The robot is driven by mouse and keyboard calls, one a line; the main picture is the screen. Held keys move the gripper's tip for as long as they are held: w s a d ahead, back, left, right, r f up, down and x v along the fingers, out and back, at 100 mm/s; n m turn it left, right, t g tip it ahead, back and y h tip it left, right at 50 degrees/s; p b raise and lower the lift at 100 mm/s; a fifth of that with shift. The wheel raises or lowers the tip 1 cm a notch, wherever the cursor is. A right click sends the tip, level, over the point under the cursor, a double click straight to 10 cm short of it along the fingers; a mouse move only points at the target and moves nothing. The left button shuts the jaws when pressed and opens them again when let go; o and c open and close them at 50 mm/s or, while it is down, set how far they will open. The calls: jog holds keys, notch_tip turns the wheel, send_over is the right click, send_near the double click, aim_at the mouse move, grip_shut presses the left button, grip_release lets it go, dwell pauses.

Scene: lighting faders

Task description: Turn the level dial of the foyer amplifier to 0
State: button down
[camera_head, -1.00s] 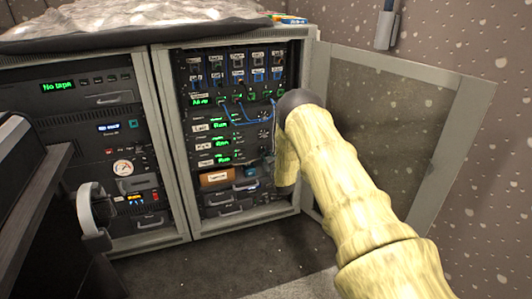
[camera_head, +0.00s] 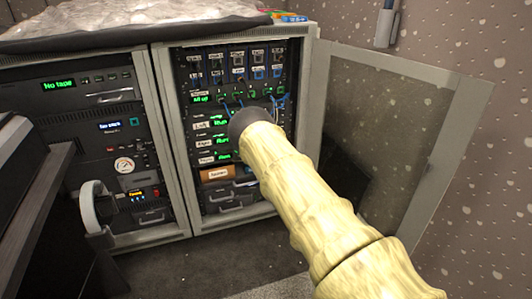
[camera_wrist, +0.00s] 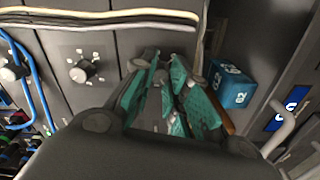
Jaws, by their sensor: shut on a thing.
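The foyer amplifier (camera_head: 206,160) is the lowest of three stacked amplifiers with green displays in the right rack, in the head view. My arm covers its right part and its dial there. In the wrist view, my gripper (camera_wrist: 165,88) has its teal-padded fingers closed together at the panel. They are shut on the dial at the third place in the row, which is the foyer level dial; the fingers hide it almost wholly, so its setting cannot be read. Beside it are the neighbouring dial (camera_wrist: 82,70), with marks around it, and a farther dial (camera_wrist: 12,72).
Blue patch cables (camera_head: 278,103) hang above the amplifiers. Pale cables (camera_wrist: 100,20) cross the wrist view's top. A blue box (camera_wrist: 232,84) lies beside the fingers. The open rack door (camera_head: 440,150) stands right of my arm. The floor before the racks is clear.

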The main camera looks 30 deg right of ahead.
jog(key=shift+s+d+f+n, duration=0.1)
jog(key=shift+n, duration=1.4)
jog(key=c, duration=1.4)
grip_release()
jog(key=shift+c, duration=0.2)
jog(key=shift+o, duration=0.5)
jog(key=v, duration=1.2)
